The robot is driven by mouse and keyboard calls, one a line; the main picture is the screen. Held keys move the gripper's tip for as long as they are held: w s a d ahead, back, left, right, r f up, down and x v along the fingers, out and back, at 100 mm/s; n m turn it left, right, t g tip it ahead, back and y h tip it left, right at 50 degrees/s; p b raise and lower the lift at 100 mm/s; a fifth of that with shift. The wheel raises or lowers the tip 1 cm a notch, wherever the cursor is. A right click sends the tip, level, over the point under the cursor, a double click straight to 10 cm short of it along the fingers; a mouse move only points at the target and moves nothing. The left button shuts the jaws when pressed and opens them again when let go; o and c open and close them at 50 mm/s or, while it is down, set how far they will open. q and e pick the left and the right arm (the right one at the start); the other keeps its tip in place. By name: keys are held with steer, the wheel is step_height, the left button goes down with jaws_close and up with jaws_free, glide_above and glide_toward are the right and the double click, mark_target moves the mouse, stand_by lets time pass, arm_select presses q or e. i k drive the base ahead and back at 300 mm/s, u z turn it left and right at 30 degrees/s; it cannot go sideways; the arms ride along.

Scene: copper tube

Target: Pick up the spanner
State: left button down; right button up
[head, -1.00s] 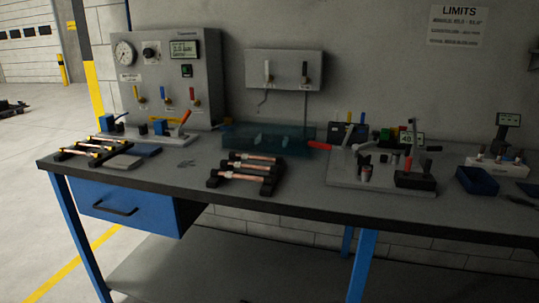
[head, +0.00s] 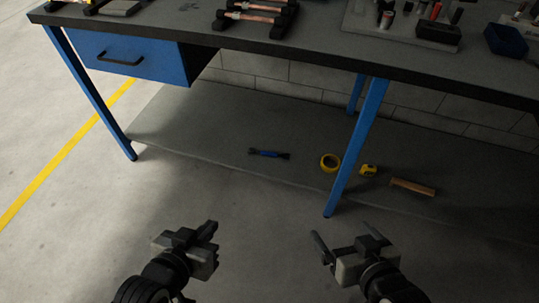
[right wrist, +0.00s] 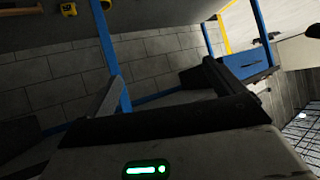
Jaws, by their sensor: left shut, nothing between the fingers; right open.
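The spanner (head: 268,153), a short tool with a blue middle and dark ends, lies flat on the lower shelf (head: 215,120) under the bench, left of the blue leg. My left gripper (head: 210,229) is shut and empty, in front of the shelf, below and left of the spanner in the head view. My right gripper (head: 343,236) is open and empty, below and right of it. Neither gripper touches the spanner. In the right wrist view the right gripper's fingers (right wrist: 165,92) show spread apart; I cannot make out the spanner there.
A yellow tape roll (head: 330,162), a yellow tape measure (head: 368,170) and a wooden-handled tool (head: 413,187) lie right of the spanner. The blue front leg (head: 357,147) stands between the roll and the tape measure. The benchtop edge (head: 290,59) overhangs the shelf.

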mark_target(275, 155)
steer(key=k, duration=1.15)
steer(key=i, duration=0.65)
steer(key=u, duration=0.55)
